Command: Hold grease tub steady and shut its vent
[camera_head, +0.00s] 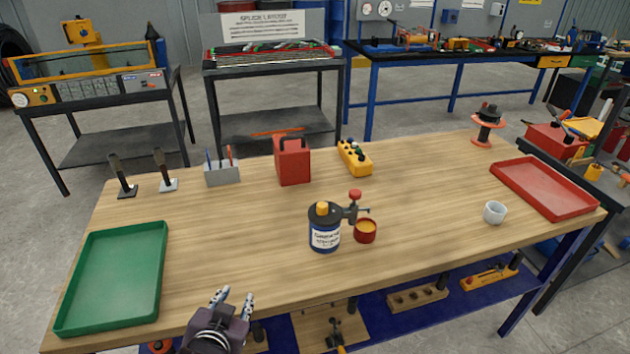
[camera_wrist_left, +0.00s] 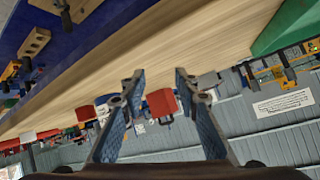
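The grease tub (camera_head: 324,236) is a dark jar with a white label, a black lid and a yellow-orange cap (camera_head: 322,208) on top. It stands upright near the middle of the wooden table. A dark spout with a red knob (camera_head: 355,195) sticks out on its right side. Whether the vent is open or shut cannot be told. My left gripper (camera_head: 234,299) is at the table's front edge, left of the tub and nearer to me, apart from it. In the left wrist view its fingers (camera_wrist_left: 160,75) are spread, with nothing between them. My right gripper is not in view.
A red cup (camera_head: 365,232) with orange contents is beside the tub under the spout. A green tray (camera_head: 70,283) lies left, a red tray (camera_head: 545,187) right, near a white cup (camera_head: 494,212). A red can (camera_head: 293,165) stands behind. The table between gripper and tub is clear.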

